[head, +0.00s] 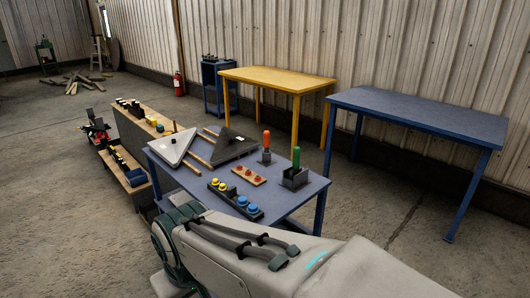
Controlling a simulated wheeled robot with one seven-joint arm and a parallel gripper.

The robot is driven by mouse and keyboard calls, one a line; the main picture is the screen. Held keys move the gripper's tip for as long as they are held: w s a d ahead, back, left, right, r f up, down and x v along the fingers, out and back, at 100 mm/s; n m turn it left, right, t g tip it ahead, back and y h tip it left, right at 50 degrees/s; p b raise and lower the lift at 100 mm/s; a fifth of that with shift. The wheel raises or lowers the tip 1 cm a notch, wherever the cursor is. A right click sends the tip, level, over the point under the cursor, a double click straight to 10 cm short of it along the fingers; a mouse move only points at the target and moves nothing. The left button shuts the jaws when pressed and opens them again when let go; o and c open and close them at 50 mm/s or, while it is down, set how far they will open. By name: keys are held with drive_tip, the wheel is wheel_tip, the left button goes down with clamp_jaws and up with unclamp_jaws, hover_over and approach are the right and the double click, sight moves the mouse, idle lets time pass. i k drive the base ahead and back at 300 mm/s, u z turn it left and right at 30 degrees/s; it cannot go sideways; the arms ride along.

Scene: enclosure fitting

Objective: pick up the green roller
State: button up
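A green upright piece (296,158), which looks like the green roller, stands in a dark open-topped box (294,179) near the right end of the small blue table (312,187). Its lower end is hidden in the box. My own pale arm, with dark cables, fills the bottom of the head view, in front of the table. My gripper is not visible, so its state and any contact with the roller do not show.
An orange-handled piece (266,142) stands left of the box. A board with red knobs (249,175), a strip of yellow and blue knobs (235,200) and triangular plates (176,147) share the table. A yellow table (278,78) and larger blue table (420,115) stand behind.

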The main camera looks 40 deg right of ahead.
sight(296, 168)
drive_tip(key=z, duration=0.9)
drive_tip(key=i, duration=0.8)
drive_tip(key=z, duration=0.9)
